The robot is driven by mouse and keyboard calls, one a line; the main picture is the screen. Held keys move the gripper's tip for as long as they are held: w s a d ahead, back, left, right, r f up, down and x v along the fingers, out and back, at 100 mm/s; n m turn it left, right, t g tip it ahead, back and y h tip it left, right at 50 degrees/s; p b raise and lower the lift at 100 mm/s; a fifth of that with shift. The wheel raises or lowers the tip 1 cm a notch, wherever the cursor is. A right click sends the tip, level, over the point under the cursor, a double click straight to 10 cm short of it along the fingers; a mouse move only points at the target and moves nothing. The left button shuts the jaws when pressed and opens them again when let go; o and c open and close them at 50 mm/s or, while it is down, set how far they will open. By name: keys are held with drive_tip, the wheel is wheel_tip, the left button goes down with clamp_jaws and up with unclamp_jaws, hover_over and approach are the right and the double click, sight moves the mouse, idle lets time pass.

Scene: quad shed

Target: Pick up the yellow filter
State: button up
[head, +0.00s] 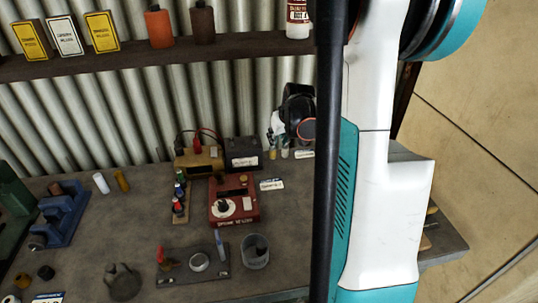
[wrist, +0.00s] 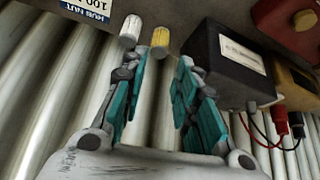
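The yellow filter (wrist: 161,41) is a small upright-looking cylinder, in line with the gap between my fingertips in the wrist view. In the head view the yellow filter (head: 273,154) is small, at the back of the bench beside the dark box. My gripper (wrist: 163,60) is open, its two teal-padded fingers spread, with nothing held. The filter appears just beyond or at the fingertips; I cannot tell whether they touch. A white cylinder (wrist: 131,30) stands close beside it, near the left finger. In the head view my arm covers part of the bench.
A dark box (wrist: 232,65) stands close to the right finger. A yellow box (head: 199,160) with red clips and a red device (head: 234,200) are near it. A white label (wrist: 88,10) lies beside the white cylinder. The corrugated wall is close behind.

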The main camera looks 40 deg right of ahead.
sight(272, 152)
drive_tip(key=b+x, duration=0.3)
drive_tip(key=x, duration=0.6)
drive_tip(key=shift+w+d+f, duration=0.1)
drive_tip(key=shift+w+f, duration=0.1)
drive_tip(key=shift+f, duration=0.15)
drive_tip(key=shift+r, duration=0.1)
drive_tip(key=shift+s, duration=0.1)
drive_tip(key=shift+c, duration=0.3)
drive_tip(key=c, duration=0.4)
